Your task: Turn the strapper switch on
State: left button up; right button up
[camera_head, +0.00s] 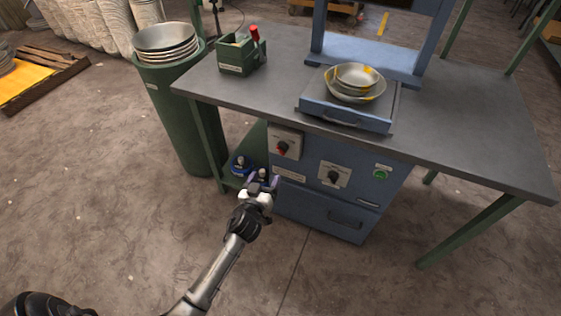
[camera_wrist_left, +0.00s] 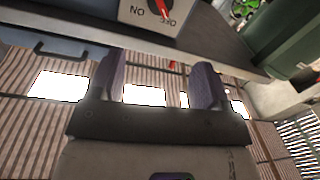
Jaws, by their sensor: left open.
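The blue cabinet under the table carries a pale switch plate with a red knob (camera_head: 283,148) at its upper left. The wrist view shows a plate with a red knob (camera_wrist_left: 168,10) at the top edge, with partly cut-off lettering. A second plate with a black knob (camera_head: 333,177) sits to its right, and a green button (camera_head: 380,174) further right. The small labels are unreadable, so I cannot tell which is named strapper. My left gripper (camera_head: 263,181) is open and empty, below and left of the red knob, apart from it. Its fingers (camera_wrist_left: 160,85) also show in the wrist view. My right gripper is not in view.
The grey tabletop (camera_head: 460,125) overhangs the controls. Stacked bowls (camera_head: 355,82) sit on a blue platform, and a green box (camera_head: 240,55) stands at the left. A green bin (camera_head: 180,120) with bowls stands beside the table. Floor in front is free.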

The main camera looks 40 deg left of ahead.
aim_at(280, 152)
pick_arm(q)
jog(key=b+x, duration=0.1)
jog(key=x, duration=0.3)
jog(key=b+x, duration=0.2)
jog(key=x, duration=0.3)
jog(key=f+b+x, duration=0.1)
jog(key=b+x, duration=0.1)
jog(key=x, duration=0.3)
jog(key=shift+w, duration=0.2)
jog(key=c, duration=0.9)
